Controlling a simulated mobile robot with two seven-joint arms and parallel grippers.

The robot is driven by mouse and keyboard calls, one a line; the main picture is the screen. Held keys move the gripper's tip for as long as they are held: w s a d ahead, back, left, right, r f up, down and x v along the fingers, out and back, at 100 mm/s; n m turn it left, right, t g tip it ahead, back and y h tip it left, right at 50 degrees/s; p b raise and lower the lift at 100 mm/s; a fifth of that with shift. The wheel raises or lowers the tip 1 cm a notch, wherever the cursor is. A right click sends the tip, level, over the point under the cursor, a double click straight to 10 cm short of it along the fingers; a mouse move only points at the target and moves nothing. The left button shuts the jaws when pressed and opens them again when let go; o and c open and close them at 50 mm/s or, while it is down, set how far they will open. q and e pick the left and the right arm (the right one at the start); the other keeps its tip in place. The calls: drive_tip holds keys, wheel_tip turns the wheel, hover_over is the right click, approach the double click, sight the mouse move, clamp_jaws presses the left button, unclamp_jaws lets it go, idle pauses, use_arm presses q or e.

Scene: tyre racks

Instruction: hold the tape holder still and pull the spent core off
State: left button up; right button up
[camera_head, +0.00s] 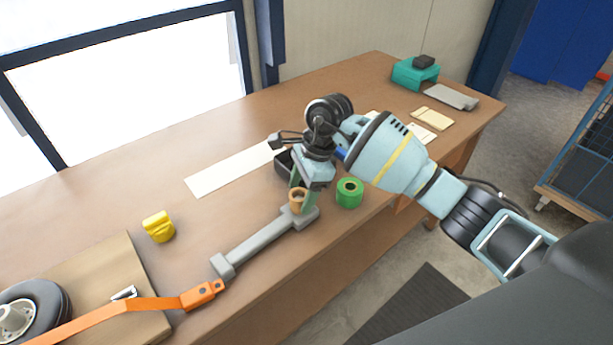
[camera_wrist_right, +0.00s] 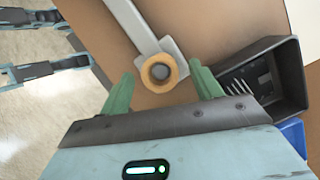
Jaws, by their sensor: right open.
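The grey tape holder (camera_head: 255,247) lies on the brown table, a long bar with a wider block at each end. The spent core (camera_head: 297,195), a tan ring, sits on the holder's far end; in the right wrist view the core (camera_wrist_right: 152,84) is around a dark peg. My right gripper (camera_head: 304,199) is open above that end. In the right wrist view its green fingers stand apart on either side of the core, with gaps showing. In the head view the fingers partly hide the core. My left gripper is not seen.
A green tape roll (camera_head: 349,194) stands close right of the holder's far end. A dark open box (camera_wrist_right: 262,75) is beside the right gripper. The table between the yellow object and holder is clear.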

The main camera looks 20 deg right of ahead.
drive_tip(key=shift+x, duration=1.15)
drive_tip(key=shift+c, duration=0.4)
